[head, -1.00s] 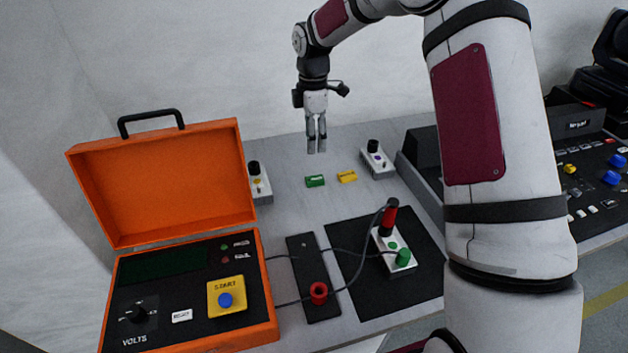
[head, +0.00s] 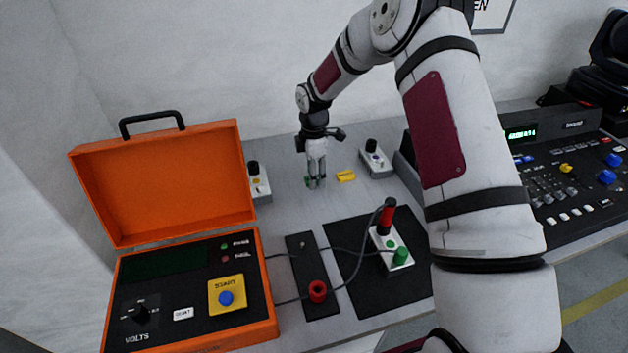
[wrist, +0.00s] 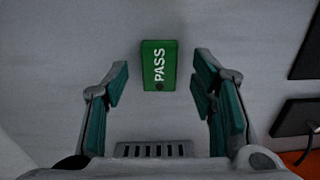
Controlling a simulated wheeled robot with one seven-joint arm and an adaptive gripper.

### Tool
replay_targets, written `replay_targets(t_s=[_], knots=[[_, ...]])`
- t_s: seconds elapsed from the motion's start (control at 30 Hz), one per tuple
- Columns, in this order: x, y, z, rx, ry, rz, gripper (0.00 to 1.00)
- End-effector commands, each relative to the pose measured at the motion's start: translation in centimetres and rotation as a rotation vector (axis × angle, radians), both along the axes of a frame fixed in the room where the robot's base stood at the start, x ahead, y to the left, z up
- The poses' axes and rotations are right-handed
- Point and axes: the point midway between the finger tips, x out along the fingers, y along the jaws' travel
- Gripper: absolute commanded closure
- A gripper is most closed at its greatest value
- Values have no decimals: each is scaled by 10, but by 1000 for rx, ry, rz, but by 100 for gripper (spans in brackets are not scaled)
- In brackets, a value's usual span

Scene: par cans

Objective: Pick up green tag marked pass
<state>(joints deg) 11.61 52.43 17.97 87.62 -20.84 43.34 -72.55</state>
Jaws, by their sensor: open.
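The green tag (wrist: 159,66) marked PASS lies flat on the grey table in the wrist view, centred ahead of the gap between my fingers. My gripper (wrist: 160,88) is open, with one finger to each side of the gap and nothing between them. In the head view my gripper (head: 316,184) is low over the table at the tag's spot. Only a small bit of the green tag (head: 308,181) shows there, the rest hidden behind the fingers.
A yellow tag (head: 346,176) lies just right of my gripper. White boxes with black knobs stand left (head: 258,182) and right (head: 375,158). An open orange tester case (head: 165,185) is at left. A black mat (head: 345,240) with a wired box lies in front.

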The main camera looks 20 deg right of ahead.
Motion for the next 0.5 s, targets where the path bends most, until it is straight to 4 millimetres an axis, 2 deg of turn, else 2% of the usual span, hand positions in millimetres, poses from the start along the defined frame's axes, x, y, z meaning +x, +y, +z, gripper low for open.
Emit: replay_targets(t_s=[0.1, 0.27, 0.3, 0.47, 0.5], knots=[[0, 0, -9, 0, -1, 0, 48], [1, 0, -9, 0, -2, 0, 48], [1, 0, -9, 0, -2, 0, 53], [0, 0, -9, 0, -1, 0, 89], [0, 0, -9, 0, -1, 0, 91]])
